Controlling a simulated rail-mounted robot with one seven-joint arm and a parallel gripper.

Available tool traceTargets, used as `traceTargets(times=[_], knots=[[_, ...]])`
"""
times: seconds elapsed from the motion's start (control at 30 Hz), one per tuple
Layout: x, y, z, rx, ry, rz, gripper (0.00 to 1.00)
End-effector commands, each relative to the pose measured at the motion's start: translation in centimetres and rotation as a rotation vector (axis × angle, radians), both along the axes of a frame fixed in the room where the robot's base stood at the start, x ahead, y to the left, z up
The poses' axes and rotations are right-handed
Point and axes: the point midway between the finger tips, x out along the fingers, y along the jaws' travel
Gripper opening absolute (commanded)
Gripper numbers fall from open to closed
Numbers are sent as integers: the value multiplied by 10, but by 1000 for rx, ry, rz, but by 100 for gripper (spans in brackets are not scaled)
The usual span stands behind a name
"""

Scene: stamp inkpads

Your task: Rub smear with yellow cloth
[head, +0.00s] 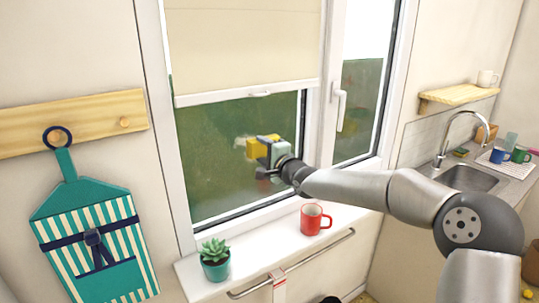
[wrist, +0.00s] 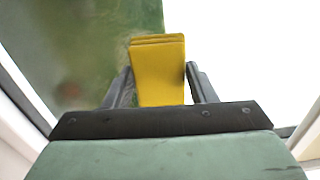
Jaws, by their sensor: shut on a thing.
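My gripper (head: 266,152) is shut on the folded yellow cloth (head: 256,147), in front of the window glass (head: 215,165). In the wrist view the yellow cloth (wrist: 158,75) stands between the two dark fingers, its folded end facing the pane. A faint, blurred brownish smear (wrist: 70,90) shows on the glass to the left of the cloth in the wrist view. I cannot tell whether the cloth touches the glass.
A cream blind (head: 243,45) covers the upper window. A red mug (head: 311,219) and a potted succulent (head: 215,262) stand on the white sill (head: 262,245) below the arm. A window handle (head: 340,105) sticks out at right.

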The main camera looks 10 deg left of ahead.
Motion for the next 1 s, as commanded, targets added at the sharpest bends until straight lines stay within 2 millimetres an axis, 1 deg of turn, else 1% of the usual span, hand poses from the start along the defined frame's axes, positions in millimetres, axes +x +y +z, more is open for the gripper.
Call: traceTargets(times=[0.03,0.1,0.37,0.73,1.0], knots=[[-5,5,-2,0,-2,4,33],[-8,8,-3,0,0,3,33],[-15,14,-1,-1,-1,2,33],[-36,37,-2,0,-1,3,33],[-44,44,-2,0,0,4,33]])
